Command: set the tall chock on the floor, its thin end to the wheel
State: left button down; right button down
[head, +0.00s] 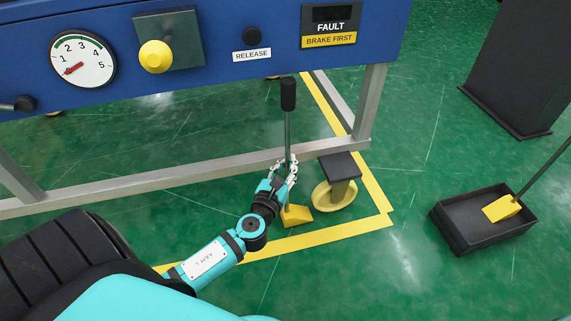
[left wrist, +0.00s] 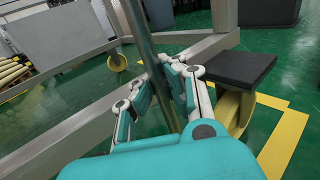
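The tall chock is a yellow wedge (head: 297,216) at the foot of a long grey rod with a black handle (head: 288,94). My left gripper (head: 284,170) has its fingers closed around the rod, well below the handle. In the left wrist view the rod (left wrist: 142,30) passes between the fingers (left wrist: 168,80). The wedge is at floor level or just above it; I cannot tell which. It is just left of the yellow wheel (head: 323,196), under a black plate; the wheel also shows in the left wrist view (left wrist: 228,108). I cannot tell where its thin end points. My right gripper is not in view.
A black tray (head: 462,238) at the right holds another yellow wedge (head: 501,207) with a rod. A grey frame rail (head: 150,184) runs behind my gripper, under the blue panel (head: 215,60). Yellow floor tape (head: 345,233) borders the wheel. Green floor between tape and tray is clear.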

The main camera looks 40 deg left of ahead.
pick_arm(q)
jog(key=c, duration=2)
grip_release()
jog(key=shift+r, duration=0.1)
jog(key=o, duration=0.6)
jog(key=shift+f, duration=0.35)
jog(key=v, duration=1.2)
jog(key=shift+r, duration=0.3)
